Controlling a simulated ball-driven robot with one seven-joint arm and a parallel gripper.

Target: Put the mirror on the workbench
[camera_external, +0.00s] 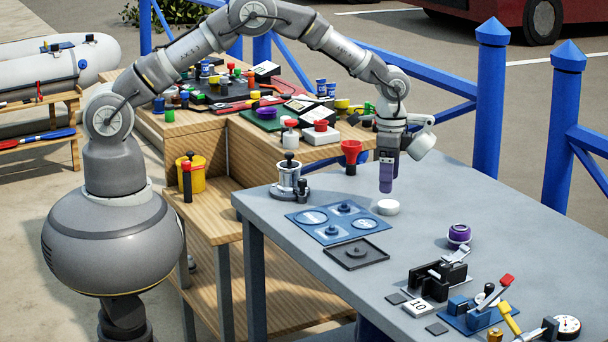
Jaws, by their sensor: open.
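The grey workbench (440,210) fills the right and front. I cannot tell for sure which thing is the mirror; a small white round disc (388,207) lying flat on the workbench may be it. My gripper (386,190) points down just above and behind this disc, with its purple fingers apart from it as far as I can see. The gripper is open, and no held thing shows. The gap between the fingers is hidden from this side.
Left of the disc lie a blue plate with round pieces (338,221) and a dark square tray (356,252). A metal pot-like device (289,180) stands at the workbench's left corner. A purple spool (459,235) and several small tools stand front right. The right middle is clear.

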